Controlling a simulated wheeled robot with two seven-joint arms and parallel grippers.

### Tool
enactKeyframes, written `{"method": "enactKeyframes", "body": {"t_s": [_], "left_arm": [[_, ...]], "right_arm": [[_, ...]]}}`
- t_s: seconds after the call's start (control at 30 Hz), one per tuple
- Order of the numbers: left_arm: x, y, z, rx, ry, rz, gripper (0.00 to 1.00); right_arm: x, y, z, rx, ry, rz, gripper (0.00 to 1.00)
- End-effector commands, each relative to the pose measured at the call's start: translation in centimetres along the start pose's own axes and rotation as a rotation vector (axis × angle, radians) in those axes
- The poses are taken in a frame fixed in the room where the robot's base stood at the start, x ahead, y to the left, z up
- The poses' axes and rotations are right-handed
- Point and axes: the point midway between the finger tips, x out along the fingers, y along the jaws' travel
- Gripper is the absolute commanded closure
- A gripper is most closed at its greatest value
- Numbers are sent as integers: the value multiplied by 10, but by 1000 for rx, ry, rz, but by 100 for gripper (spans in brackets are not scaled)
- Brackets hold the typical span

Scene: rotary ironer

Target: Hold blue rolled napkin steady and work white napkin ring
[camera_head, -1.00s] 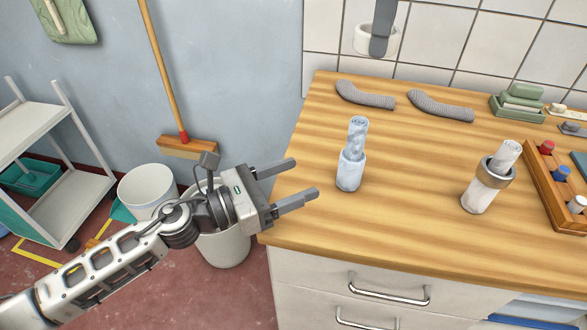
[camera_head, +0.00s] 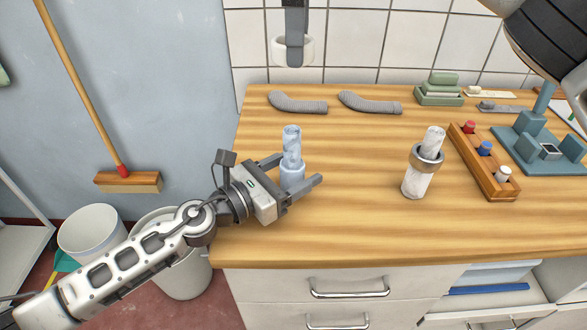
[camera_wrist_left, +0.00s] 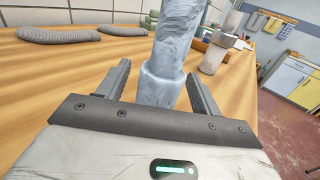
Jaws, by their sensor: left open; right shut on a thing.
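The blue rolled napkin (camera_head: 291,145) stands upright on the counter, its lower part wider and pale blue. My left gripper (camera_head: 300,169) is open with its fingers on either side of that lower part. In the left wrist view the blue napkin (camera_wrist_left: 172,85) rises between the two fingers, with a gap showing at the left finger. The rest of that gripper is cut off at the top.
A white rolled napkin with a metallic brown ring (camera_head: 427,160) stands to the right. Beyond it are a wooden rack (camera_head: 485,165) with coloured pieces and a teal device (camera_head: 545,145). Two grey curved rolls (camera_head: 370,103) lie at the back. The front counter is clear.

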Motion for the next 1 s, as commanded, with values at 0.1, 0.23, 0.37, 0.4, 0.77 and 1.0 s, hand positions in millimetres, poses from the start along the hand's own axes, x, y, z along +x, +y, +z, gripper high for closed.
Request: {"method": "enactKeyframes", "body": {"t_s": [0.1,0.23,0.37,0.4,0.77,1.0], "left_arm": [[1,0,0,0,0,0,35],[1,0,0,0,0,0,35],[0,0,0,0,0,0,71],[0,0,0,0,0,0,82],[0,0,0,0,0,0,83],[0,0,0,0,0,0,83]], "right_arm": [[0,0,0,0,0,0,79],[0,0,0,0,0,0,79],[0,0,0,0,0,0,79],[0,0,0,0,0,0,79],[47,-1,0,0,4,4,79],[66,0,1,0,1,1,79]]}}
